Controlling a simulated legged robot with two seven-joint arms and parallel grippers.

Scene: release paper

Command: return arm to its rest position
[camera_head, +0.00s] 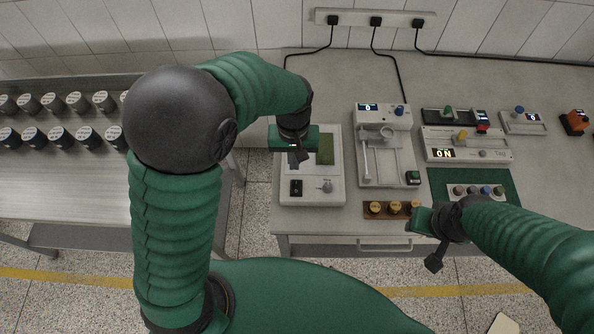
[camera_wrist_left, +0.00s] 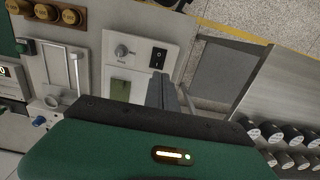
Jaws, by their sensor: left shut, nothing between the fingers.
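My left arm comes in from the left, bends over at the top and hangs down above the white device (camera_head: 325,190) at the workbench's left end. Its left gripper (camera_head: 298,160) is shut and empty, above that device's upper part. In the left wrist view the gripper's dark fingers (camera_wrist_left: 165,92) point toward the device, which has a knob, a black switch and a green display. Any gap between fingers and device is hard to judge. My right gripper (camera_head: 434,263) is low at the right, over the workbench's front edge. Whether its fingers are open is unclear.
A brown block with several amber-topped pieces (camera_head: 392,209) lies beside the right gripper. A slide device (camera_head: 385,145) and several instruments fill the bench's right. A side table (camera_head: 60,185) holds several black cylinders at left, across a floor gap.

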